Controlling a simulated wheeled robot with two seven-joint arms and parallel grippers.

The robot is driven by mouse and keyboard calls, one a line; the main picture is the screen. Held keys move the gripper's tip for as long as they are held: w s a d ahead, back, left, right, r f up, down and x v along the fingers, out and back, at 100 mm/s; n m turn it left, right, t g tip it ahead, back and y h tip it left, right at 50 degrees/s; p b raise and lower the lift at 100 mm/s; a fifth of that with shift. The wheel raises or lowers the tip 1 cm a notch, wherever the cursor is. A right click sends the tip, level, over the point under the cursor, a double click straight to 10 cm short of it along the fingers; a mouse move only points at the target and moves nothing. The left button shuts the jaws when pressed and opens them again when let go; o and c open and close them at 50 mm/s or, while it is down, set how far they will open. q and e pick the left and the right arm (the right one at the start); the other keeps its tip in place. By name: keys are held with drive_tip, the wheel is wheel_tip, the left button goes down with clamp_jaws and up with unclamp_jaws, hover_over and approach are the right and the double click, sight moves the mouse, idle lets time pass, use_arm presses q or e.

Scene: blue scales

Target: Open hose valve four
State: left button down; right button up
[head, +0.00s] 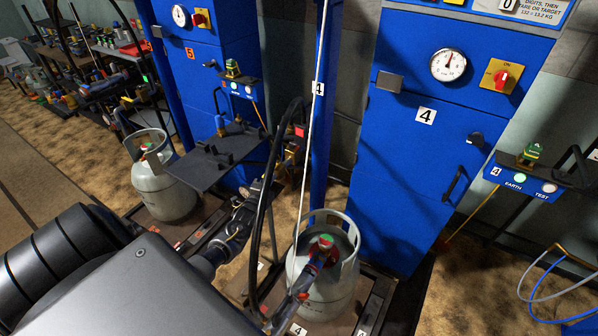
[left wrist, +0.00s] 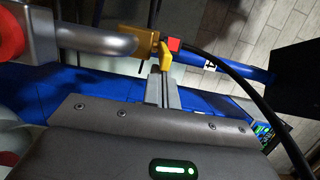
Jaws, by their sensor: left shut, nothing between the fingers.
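The hose valve is a brass body (left wrist: 146,45) with a yellow lever (left wrist: 165,57), at the end of a silver pipe (left wrist: 95,42) in the left wrist view. A red tag sits beside it, and a black hose leads away right. My left gripper (left wrist: 163,80) is shut and empty, its fingertips right at the lever; I cannot tell whether they touch. In the head view my grey left arm fills the lower left, and the fingertips are not clear. The silver pipe (head: 300,287) runs from a red coupling (head: 324,243) on the gas cylinder (head: 336,283). My right gripper is not in view.
A blue cabinet (head: 400,155) marked 4 has a dial (head: 448,65) and a red knob. A blue post (head: 325,110) stands left of it. Another cylinder (head: 162,190) stands at the left. An EARTH/TEST panel (head: 530,183) is at the right. Hoses loop near the cylinder.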

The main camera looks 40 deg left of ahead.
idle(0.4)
use_arm(q)
drive_tip(key=s+d, duration=0.7)
drive_tip(key=s, duration=0.1)
drive_tip(key=shift+s+d+p, duration=0.3)
drive_tip(key=shift+s+p, duration=0.1)
idle(0.3)
